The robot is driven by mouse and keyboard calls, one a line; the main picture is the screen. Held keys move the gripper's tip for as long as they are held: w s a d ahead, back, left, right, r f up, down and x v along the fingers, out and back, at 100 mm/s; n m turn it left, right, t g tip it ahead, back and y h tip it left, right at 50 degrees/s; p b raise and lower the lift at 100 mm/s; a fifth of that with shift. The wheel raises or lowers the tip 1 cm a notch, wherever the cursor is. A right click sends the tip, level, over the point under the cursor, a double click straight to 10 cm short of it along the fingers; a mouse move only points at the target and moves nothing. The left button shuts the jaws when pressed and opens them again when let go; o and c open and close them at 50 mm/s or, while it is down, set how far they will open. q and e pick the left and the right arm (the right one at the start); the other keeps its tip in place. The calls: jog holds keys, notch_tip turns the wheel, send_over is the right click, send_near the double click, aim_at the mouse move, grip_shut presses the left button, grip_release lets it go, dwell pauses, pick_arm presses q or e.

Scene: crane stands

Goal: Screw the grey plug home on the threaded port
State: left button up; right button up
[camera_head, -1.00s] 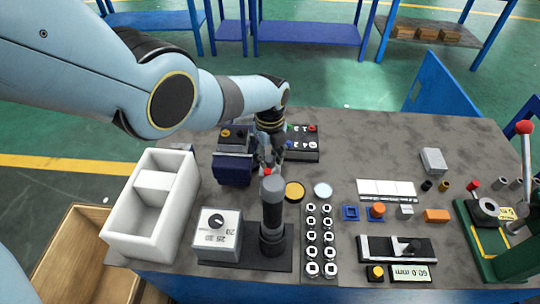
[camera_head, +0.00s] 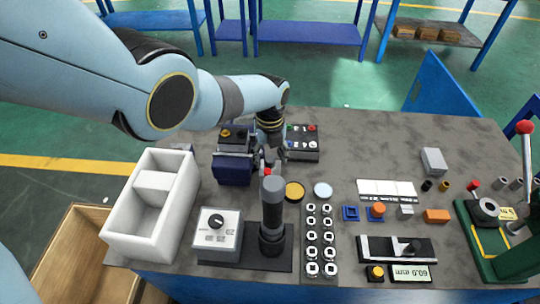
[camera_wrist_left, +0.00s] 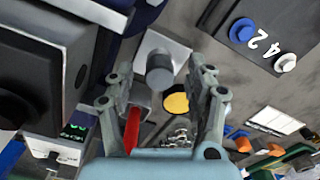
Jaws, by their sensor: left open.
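The grey plug (camera_wrist_left: 160,76) is a short grey cylinder in the left wrist view. Its round end faces the camera. It sits at a pale grey block (camera_wrist_left: 158,46), which seems to carry the port; no thread shows, so I cannot tell how far it is seated. My left gripper (camera_wrist_left: 162,73) is open, with one finger on each side of the plug and visible gaps between. In the head view the left gripper (camera_head: 269,158) points down beside the dark blue vise-like block (camera_head: 233,168); plug and port cannot be made out there. My right gripper is not in view.
A red rod (camera_wrist_left: 134,128) stands close to one finger. A tall black cylinder on a stand (camera_head: 272,205) rises just in front of the gripper. A button box (camera_head: 303,150) lies behind it. A white bin (camera_head: 120,217) is at left. Bare tabletop lies right of the button box.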

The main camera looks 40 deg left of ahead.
pick_arm(q)
jog(key=shift+s+r+p, duration=0.1)
jog(key=shift+r+p, duration=2.35)
jog(key=shift+r, duration=0.1)
jog(key=shift+r, duration=0.45)
notch_tip(320, 180, up, 11)
jog(key=shift+f, duration=0.1)
